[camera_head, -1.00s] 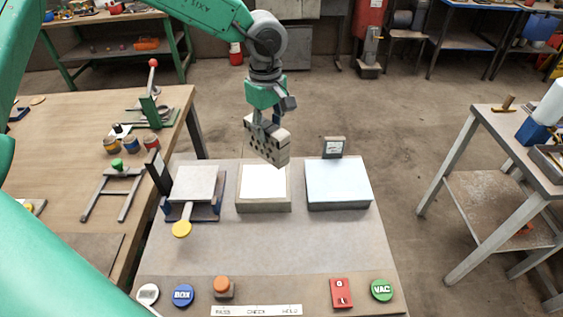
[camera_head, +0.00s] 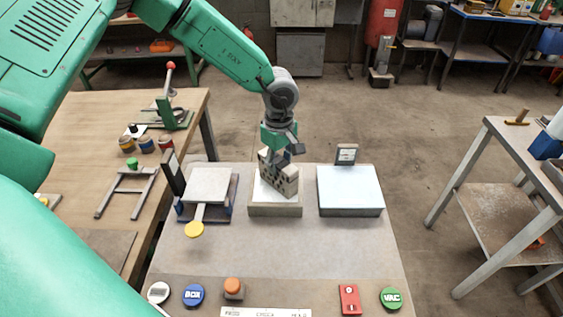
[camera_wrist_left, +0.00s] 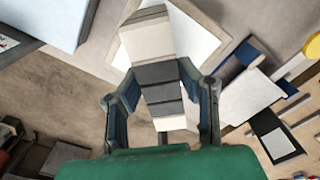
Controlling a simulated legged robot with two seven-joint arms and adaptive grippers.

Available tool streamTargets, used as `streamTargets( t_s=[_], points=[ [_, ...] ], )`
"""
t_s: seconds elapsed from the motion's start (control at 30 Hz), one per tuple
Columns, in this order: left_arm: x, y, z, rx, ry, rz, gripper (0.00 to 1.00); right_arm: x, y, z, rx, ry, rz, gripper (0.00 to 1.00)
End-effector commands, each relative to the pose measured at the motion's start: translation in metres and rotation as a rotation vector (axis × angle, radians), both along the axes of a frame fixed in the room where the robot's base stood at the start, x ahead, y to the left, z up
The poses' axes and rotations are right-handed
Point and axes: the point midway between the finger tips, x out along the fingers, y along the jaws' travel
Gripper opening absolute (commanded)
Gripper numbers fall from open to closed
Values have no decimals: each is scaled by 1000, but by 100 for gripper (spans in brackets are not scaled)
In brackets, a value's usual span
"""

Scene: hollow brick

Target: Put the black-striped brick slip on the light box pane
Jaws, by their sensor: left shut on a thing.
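My left gripper (camera_head: 278,155) is shut on a pale brick slip (camera_head: 283,180) with dark marks. In the left wrist view the brick slip (camera_wrist_left: 150,40) shows dark grey stripes across it, between the two fingers (camera_wrist_left: 162,100). The brick is tilted in the head view and hangs over the middle box with a white pane (camera_head: 262,190), hiding part of it. I cannot tell whether it touches the pane. To the right is a box with a bluish, evenly bright top (camera_head: 350,187). My right gripper is not in view.
A fixture with a grey plate (camera_head: 208,184) and yellow disc (camera_head: 194,230) stands left of the middle box. A small upright sign (camera_head: 346,154) is behind the right box. Buttons line the front edge, including a green one (camera_head: 391,298). The table's front middle is clear.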

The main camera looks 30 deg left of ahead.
Motion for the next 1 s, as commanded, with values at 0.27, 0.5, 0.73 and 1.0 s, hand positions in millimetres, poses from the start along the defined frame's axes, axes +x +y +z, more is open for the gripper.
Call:
streamTargets(
  t_s=[0.27,0.5,0.73,1.0],
  points=[
    [0,-1,-1,2,0,2,51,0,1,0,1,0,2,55],
    [1,-7,6,8,-1,1,51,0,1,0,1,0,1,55],
    [1,-2,45,1,-4,2,51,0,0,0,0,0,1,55],
    [1,0,98,-1,-2,3,51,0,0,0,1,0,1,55]
  ],
)
